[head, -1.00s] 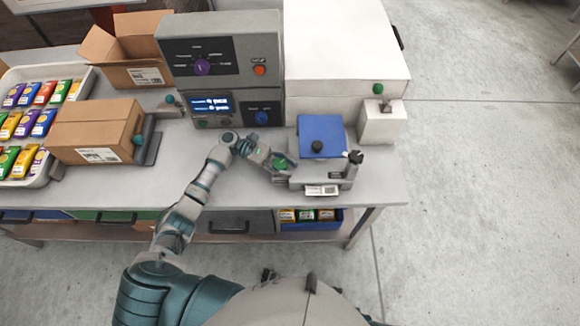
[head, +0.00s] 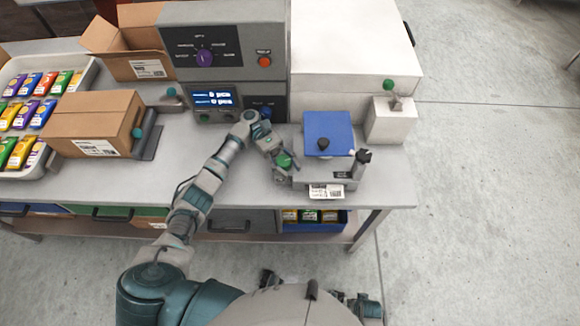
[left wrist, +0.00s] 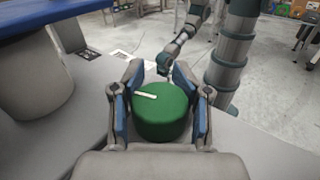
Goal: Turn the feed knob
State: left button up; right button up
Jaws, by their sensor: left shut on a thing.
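The feed knob is a round green knob with a white pointer line, seen in the left wrist view (left wrist: 163,112) between my fingers. Its pointer lies toward the left of that picture. It also shows in the head view (head: 284,161) at the left side of the small label device (head: 312,178). My left gripper (head: 281,160) is shut on the knob, with blue pads on both sides of it, in the left wrist view (left wrist: 162,118). A white printed label (head: 326,191) sticks out of the device's front.
A blue weighing plate (head: 328,134) with a dark knob stands behind the device. The grey control box (head: 225,75) has a purple dial, an orange button and a lit display. An open carton, a closed carton (head: 92,124) and a packet tray stand left. Bare bench lies in front.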

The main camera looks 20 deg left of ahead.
aim_at(287, 165)
pick_arm(q)
jog(key=shift+w, duration=0.1)
jog(key=o, duration=1)
jog(key=shift+a, duration=0.1)
jog(key=shift+c, duration=0.2)
jog(key=shift+w, duration=0.15)
jog(key=shift+a, duration=0.1)
jog(key=shift+r, duration=0.2)
notch_tip(287, 165, up, 9)
jog(key=shift+a+r, duration=0.1)
jog(key=shift+r, duration=0.1)
